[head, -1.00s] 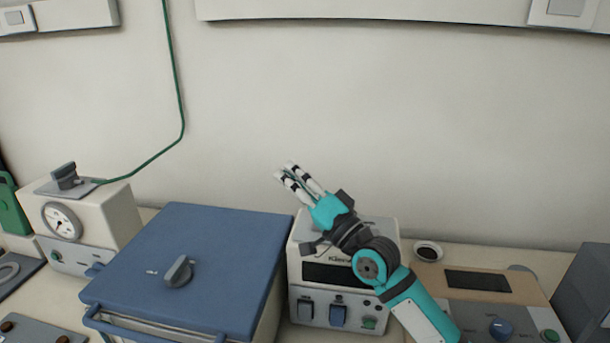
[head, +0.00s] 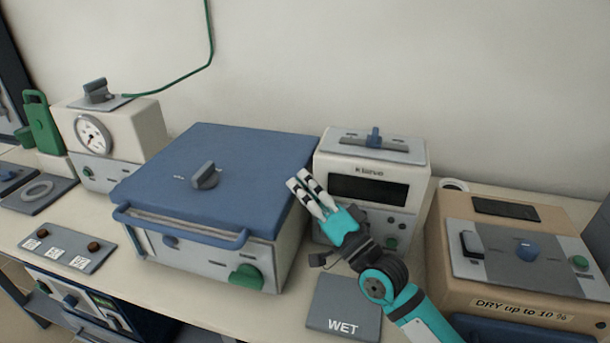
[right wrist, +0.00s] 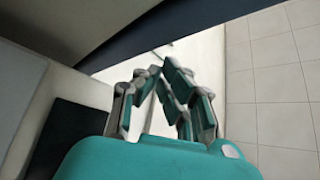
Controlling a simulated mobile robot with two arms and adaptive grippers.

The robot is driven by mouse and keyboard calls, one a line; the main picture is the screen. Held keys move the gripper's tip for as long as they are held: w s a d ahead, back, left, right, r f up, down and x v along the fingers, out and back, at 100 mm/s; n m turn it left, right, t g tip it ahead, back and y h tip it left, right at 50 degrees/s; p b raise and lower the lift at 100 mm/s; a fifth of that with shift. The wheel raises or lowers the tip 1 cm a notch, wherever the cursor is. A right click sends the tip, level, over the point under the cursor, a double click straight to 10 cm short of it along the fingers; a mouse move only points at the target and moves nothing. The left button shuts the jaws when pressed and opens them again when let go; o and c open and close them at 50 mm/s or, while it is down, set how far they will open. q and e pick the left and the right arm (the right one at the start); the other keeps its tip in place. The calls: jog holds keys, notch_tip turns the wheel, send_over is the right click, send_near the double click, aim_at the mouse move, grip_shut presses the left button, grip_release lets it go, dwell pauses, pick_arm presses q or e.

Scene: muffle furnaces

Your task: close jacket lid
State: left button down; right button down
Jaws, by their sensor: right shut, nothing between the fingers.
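The blue lid (head: 225,160), with a grey knob (head: 205,176) on top and a blue bar handle (head: 180,227) along its front, lies down over the light-coloured box body (head: 205,257). A thin pale band shows under the lid's front edge; I cannot tell whether it is a gap. My right gripper (head: 304,183) is shut and empty, its fingers pointing up and left near the lid's right edge in the head view. Its fingers also show in the right wrist view (right wrist: 160,72), tips together. My left gripper is not in view.
A Klervo device (head: 370,185) stands right of the box, partly behind my right gripper. A grey WET plate (head: 343,307) lies in front. A tan control unit (head: 515,260) is at the right. A gauge unit (head: 110,140) and green cable are at the left.

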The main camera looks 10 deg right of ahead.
jog(key=shift+s+f+b, duration=0.15)
jog(key=shift+f+b, duration=0.15)
jog(key=shift+f, duration=0.5)
